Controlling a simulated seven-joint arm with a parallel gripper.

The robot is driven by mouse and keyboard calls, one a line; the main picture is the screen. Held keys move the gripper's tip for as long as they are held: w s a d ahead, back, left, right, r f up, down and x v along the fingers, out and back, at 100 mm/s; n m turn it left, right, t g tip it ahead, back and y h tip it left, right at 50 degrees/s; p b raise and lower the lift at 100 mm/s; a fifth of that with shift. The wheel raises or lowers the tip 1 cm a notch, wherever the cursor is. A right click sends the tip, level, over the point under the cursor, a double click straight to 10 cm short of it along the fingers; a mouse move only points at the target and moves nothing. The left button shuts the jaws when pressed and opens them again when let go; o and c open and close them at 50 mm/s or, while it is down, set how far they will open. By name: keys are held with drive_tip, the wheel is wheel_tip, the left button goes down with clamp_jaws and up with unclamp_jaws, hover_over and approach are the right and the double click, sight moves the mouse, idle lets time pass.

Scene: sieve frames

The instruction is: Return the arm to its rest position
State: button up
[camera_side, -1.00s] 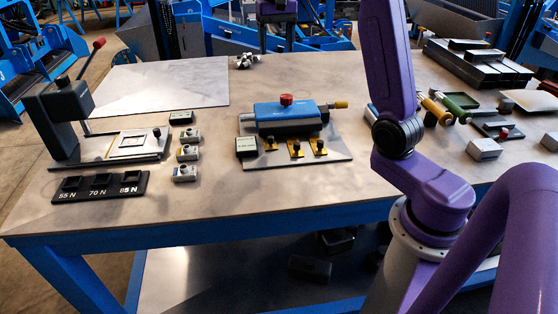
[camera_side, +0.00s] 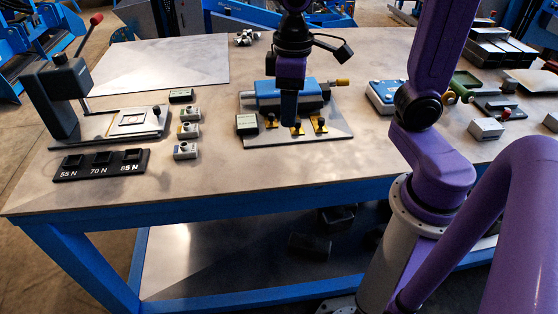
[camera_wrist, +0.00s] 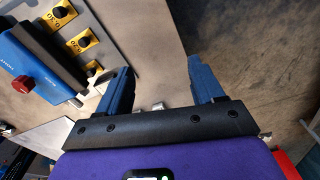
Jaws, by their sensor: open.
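My gripper (camera_side: 289,112) hangs fingers-down in front of the blue fixture block (camera_side: 265,92) in the side view, hiding part of it and of its plate. In the wrist view my gripper (camera_wrist: 162,68) has its two blue fingers wide apart with nothing between them. My purple arm stands at the right of the side view. I cannot tell the exact height of the fingertips above the plate.
A black lever press (camera_side: 55,97) stands at the left with a black weight rack (camera_side: 112,171) and several small grey blocks (camera_side: 187,131). A blue-topped box (camera_side: 388,94), trays and tools fill the right. The table's front middle (camera_side: 225,180) is bare.

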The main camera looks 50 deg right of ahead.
drive_tip(key=s+f+n, duration=0.2)
drive_tip(key=s+n, duration=0.1)
drive_tip(key=s, duration=0.4)
drive_tip(key=s+d+f+n, duration=0.1)
drive_tip(key=s+f+n, duration=0.2)
drive_tip(key=s, duration=0.4)
drive_tip(key=shift+d, duration=0.15)
